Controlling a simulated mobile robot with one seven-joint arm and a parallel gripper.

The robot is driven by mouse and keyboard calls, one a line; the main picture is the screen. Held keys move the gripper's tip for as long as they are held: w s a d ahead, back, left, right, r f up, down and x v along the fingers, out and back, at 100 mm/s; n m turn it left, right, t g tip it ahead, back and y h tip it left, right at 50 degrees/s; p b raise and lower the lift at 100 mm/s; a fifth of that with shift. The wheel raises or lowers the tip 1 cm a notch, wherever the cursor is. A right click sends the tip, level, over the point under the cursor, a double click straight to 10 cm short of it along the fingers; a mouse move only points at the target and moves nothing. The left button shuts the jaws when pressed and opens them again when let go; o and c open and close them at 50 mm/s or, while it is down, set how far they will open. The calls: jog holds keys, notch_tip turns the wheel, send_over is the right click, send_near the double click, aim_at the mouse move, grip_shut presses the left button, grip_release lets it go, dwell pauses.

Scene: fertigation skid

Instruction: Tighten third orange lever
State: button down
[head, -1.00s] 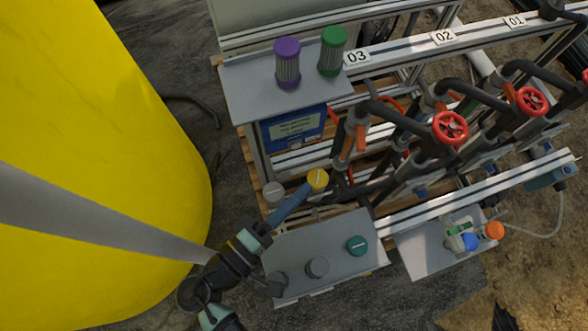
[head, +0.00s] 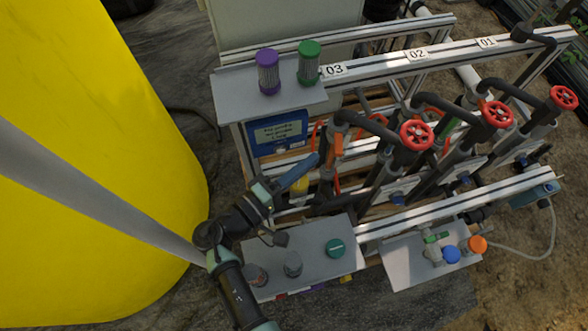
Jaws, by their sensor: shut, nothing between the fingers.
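An orange lever (head: 337,145) stands near upright on the dark pipework below the label 03 (head: 334,70). Other orange parts further right are small and partly hidden by pipes, so I cannot tell their exact shape. My gripper (head: 314,159), with blue fingers, is shut and empty. It points up and right, with its tips just left of the orange lever and seemingly a small gap between them. The depth of that gap is hard to tell. A yellow cap (head: 299,187) lies partly hidden behind the fingers.
Red handwheels (head: 417,135) stand right of the lever. A shelf (head: 232,97) holds a purple-capped filter (head: 268,72) and a green-capped filter (head: 309,63), above a blue box (head: 278,132). A lower grey plate (head: 315,268) carries jars. A big yellow tank (head: 90,190) fills the left.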

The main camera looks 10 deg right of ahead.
aim_at(340, 135)
jog(key=x, duration=0.3)
jog(key=shift+w+d, duration=0.1)
jog(key=shift+d, duration=0.15)
